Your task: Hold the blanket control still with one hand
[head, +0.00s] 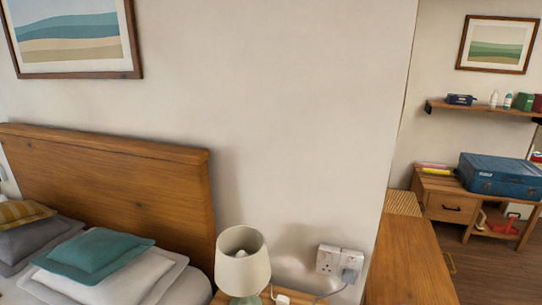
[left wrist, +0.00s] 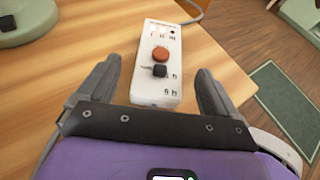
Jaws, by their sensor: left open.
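My left gripper (left wrist: 159,70) is open, with one dark finger on each side of the control's near half. Gaps show between the fingers and the control, and I cannot tell the height of the fingers over the table. In the head view only a small white piece (head: 282,299) shows by the lamp, possibly the control. My right gripper is in neither view.
A lamp (head: 243,262) stands beside the control; its green base (left wrist: 27,18) shows at the wrist view's top left. Grey cord runs near the control. A wall socket (head: 339,262) holds a plug. The table edge and a green rug (left wrist: 285,105) lie to the right.

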